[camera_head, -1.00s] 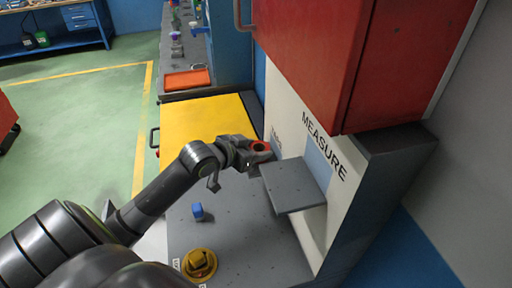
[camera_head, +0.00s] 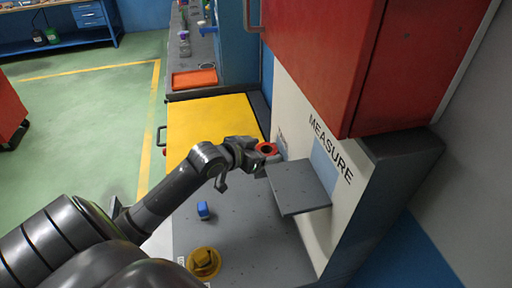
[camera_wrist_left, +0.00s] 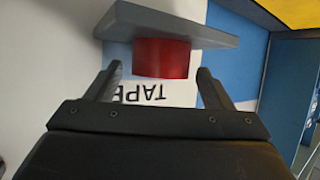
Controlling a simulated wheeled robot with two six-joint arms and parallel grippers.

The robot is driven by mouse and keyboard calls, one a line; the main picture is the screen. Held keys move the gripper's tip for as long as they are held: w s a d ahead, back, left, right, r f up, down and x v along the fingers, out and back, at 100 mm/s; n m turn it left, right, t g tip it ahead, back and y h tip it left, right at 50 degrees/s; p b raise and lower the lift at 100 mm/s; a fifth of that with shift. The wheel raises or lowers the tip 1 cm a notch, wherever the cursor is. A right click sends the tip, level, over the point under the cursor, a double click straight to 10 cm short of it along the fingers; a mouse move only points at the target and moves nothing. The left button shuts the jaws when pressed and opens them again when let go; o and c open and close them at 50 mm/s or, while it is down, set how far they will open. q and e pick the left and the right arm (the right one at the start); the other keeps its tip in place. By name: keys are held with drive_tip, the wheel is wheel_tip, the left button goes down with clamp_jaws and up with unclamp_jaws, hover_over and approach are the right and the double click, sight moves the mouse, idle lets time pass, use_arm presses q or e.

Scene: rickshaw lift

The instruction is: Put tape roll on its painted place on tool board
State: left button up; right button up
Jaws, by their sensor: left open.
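The red tape roll (camera_head: 267,149) stands by the white board, beyond the grey shelf, with its dark hole facing up. In the left wrist view, which is upside down, the red roll (camera_wrist_left: 162,57) rests against a small grey ledge (camera_wrist_left: 170,22) beside the word TAPE and a blue painted patch (camera_wrist_left: 118,55). My left gripper (camera_head: 257,153) is at the roll. In the wrist view its fingers (camera_wrist_left: 157,84) are spread wide, with the roll ahead between them and gaps on both sides. My right gripper is not in view.
A grey shelf (camera_head: 298,187) marked MEASURE juts out close to my left gripper. A red cabinet (camera_head: 325,60) hangs above. A blue object (camera_head: 203,210) and a yellow object (camera_head: 203,262) stand on the grey bench. The yellow surface (camera_head: 210,125) is clear.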

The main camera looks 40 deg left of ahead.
use_arm(q)
drive_tip(key=p+v, duration=0.1)
drive_tip(key=v, duration=1.1)
drive_tip(key=shift+r, duration=0.1)
idle(0.4)
